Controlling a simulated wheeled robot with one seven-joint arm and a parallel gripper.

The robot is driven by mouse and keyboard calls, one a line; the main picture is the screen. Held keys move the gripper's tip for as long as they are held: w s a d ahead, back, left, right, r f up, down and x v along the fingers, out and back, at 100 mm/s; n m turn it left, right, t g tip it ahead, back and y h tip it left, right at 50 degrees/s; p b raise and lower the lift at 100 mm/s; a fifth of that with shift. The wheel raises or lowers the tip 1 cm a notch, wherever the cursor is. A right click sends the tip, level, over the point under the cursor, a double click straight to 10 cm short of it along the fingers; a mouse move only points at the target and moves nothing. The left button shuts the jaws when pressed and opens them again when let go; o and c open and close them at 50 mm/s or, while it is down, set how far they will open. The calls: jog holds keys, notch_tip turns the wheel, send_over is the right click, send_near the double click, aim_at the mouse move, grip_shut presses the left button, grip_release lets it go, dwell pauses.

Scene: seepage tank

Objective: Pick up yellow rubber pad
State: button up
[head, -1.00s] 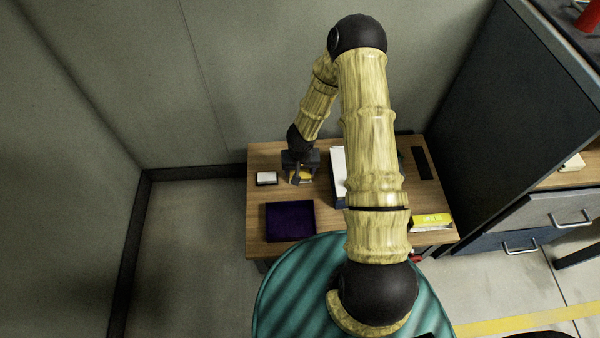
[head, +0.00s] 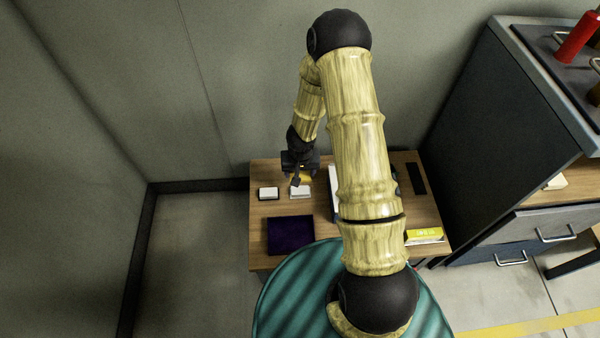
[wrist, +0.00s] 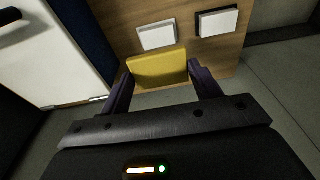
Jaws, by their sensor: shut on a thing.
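The yellow rubber pad (wrist: 158,68) is held between the two fingers of my gripper (wrist: 160,72) in the wrist view. In the head view my gripper (head: 300,180) points down over the back left of the wooden table (head: 260,222). Only a bit of the yellow pad (head: 304,179) shows there, partly hidden by the gripper. The pad appears raised above a white block (head: 301,193) on the table. This block also shows in the wrist view (wrist: 157,37), just beyond the pad.
A second white block with a dark base (head: 268,193) lies to the left. A dark purple tray (head: 291,251) is at the front left. A white object (head: 334,192) stands right of the gripper, partly behind my arm. A yellow box (head: 425,235) and dark flat object (head: 415,178) lie right.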

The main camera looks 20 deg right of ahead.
jog(key=shift+r, duration=0.6)
jog(key=shift+w+r, duration=0.3)
jog(key=shift+r, duration=0.15)
notch_tip(320, 180, up, 9)
jog(key=n, duration=0.2)
jog(key=shift+w, duration=0.45)
